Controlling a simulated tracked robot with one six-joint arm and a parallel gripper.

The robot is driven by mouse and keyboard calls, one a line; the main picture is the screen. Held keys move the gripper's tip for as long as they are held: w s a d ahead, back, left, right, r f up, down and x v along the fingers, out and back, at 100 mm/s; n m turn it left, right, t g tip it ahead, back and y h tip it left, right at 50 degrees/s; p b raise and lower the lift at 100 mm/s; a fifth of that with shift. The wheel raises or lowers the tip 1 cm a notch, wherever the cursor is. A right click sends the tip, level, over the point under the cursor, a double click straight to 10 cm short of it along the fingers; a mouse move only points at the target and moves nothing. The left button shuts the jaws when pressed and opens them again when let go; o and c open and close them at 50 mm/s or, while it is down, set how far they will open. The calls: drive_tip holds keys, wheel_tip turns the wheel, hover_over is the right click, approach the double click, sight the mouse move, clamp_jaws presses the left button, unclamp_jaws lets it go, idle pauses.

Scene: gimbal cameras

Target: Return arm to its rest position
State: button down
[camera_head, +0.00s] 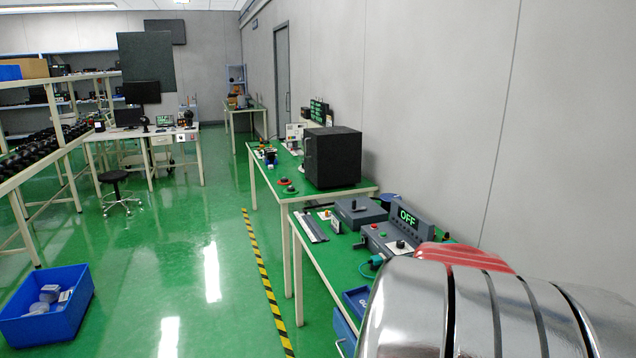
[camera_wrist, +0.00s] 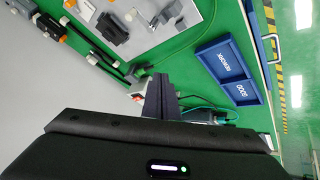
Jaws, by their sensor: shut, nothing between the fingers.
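My gripper (camera_wrist: 160,97) shows in the wrist view as a dark narrow pair of fingers, shut and empty, rising above the black wrist housing at the bottom. It is over a bench area, with a grey panel of parts and green table top beyond it. In the camera_head view a large shiny silver part with a red striped patch fills the lower right corner and looks like my own arm. The gripper's fingers do not show in that view.
Blue trays (camera_wrist: 223,63) lie on the green surface in the wrist view. A blue bin (camera_head: 45,318) stands on the floor at left. The green floor between is open.

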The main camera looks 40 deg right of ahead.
drive_tip(key=w+a+r+n+t+y, duration=0.1)
drive_tip(key=w+a+r+n+t, duration=0.15)
drive_tip(key=w+a, duration=0.6)
drive_tip(key=w+a+r+n+t+y, duration=0.15)
drive_tip(key=w+a+r, duration=0.25)
drive_tip(key=w+a, duration=0.45)
drive_tip(key=s+a+n+y, duration=0.1)
drive_tip(key=s+a+n, duration=0.1)
drive_tip(key=a, duration=0.8)
drive_tip(key=s+a+n+t+y, duration=0.1)
drive_tip(key=a+n, duration=0.3)
drive_tip(key=a, duration=0.5)
drive_tip(key=s+a+r+n+y, duration=0.1)
drive_tip(key=s+a+n+y, duration=0.1)
drive_tip(key=a, duration=0.8)
drive_tip(key=shift+s+a+n+t+y, duration=0.3)
drive_tip(key=shift+n+t+y, duration=0.15)
drive_tip(key=shift+n, duration=0.25)
